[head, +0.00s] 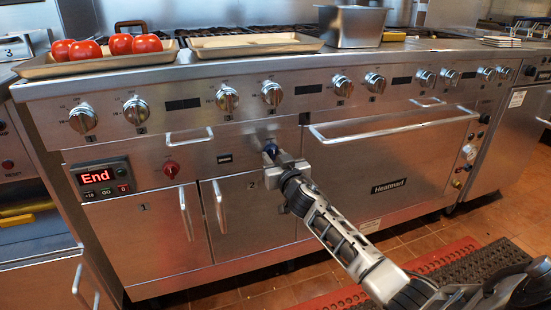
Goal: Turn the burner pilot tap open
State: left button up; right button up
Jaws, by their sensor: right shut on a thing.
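My right gripper (272,156) reaches in from the lower right to the steel front of the range. It is shut on a small dark, bluish knob (269,148), which I take to be the burner pilot tap, on the panel below the row of burner knobs. The fingers hide most of the tap, so I cannot tell its turn angle. My left gripper is out of view.
Door handles (186,212) and a long oven handle (400,129) stick out nearby. Trays and a steel pan (350,27) stand on top.

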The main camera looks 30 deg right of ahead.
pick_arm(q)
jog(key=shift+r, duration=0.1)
pick_arm(e)
jog(key=shift+n, duration=0.3)
jog(key=n, duration=0.3)
jog(key=shift+n+p, duration=0.3)
jog(key=n, duration=0.2)
jog(key=shift+n, duration=0.4)
jog(key=n, duration=0.3)
jog(key=shift+n, duration=0.4)
jog(key=n, duration=0.4)
jog(key=shift+d+p, duration=0.1)
jog(key=shift+p, duration=0.25)
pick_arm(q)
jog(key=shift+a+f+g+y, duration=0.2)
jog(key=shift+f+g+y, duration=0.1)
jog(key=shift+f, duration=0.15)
pick_arm(e)
jog(key=shift+n, duration=1.5)
